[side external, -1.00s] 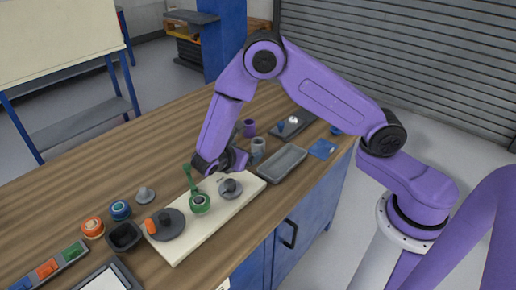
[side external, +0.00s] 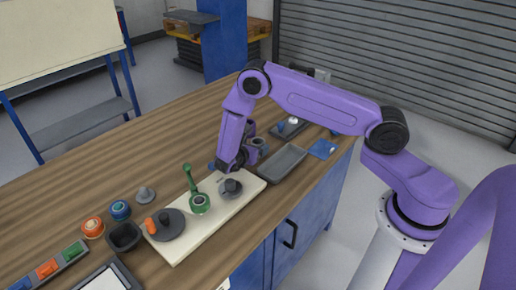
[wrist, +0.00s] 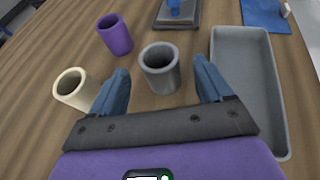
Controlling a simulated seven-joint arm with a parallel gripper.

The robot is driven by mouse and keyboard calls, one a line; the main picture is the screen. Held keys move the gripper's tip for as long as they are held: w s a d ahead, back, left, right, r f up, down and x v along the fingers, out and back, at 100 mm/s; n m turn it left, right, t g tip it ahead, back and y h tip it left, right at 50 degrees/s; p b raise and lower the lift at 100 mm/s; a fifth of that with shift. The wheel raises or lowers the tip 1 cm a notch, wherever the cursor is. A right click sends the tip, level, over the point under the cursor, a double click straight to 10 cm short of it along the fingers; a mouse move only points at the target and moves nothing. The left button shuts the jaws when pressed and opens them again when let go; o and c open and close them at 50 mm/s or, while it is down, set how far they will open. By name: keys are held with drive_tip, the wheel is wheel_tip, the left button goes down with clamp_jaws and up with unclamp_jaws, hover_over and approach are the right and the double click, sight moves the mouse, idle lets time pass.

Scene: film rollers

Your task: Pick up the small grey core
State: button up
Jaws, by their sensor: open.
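The small grey core (wrist: 160,72) is a hollow grey cylinder standing upright on the wooden bench in the wrist view. My gripper (wrist: 162,84) is open, with one blue finger on each side of the core in that picture. I cannot tell whether the fingers are level with it or still short of it. In the side view my gripper (side external: 231,163) is low over the bench, by the far end of the cream board. The grey core (side external: 260,144) is partly hidden there behind my wrist.
A cream core (wrist: 72,90) stands left of the grey one, and a purple core (wrist: 115,35) stands behind. A long grey tray (wrist: 278,120) lies close on the right. The cream board (side external: 215,223) carries a green-handled tool (side external: 198,202) and dark round parts.

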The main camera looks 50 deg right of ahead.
sight(260, 143)
drive_tip(key=shift+x, duration=3.25)
drive_tip(key=shift+s+f, duration=0.1)
drive_tip(key=shift+f, duration=0.05)
drive_tip(key=shift+a, duration=0.1)
drive_tip(key=shift+c, duration=0.3)
drive_tip(key=c, duration=1)
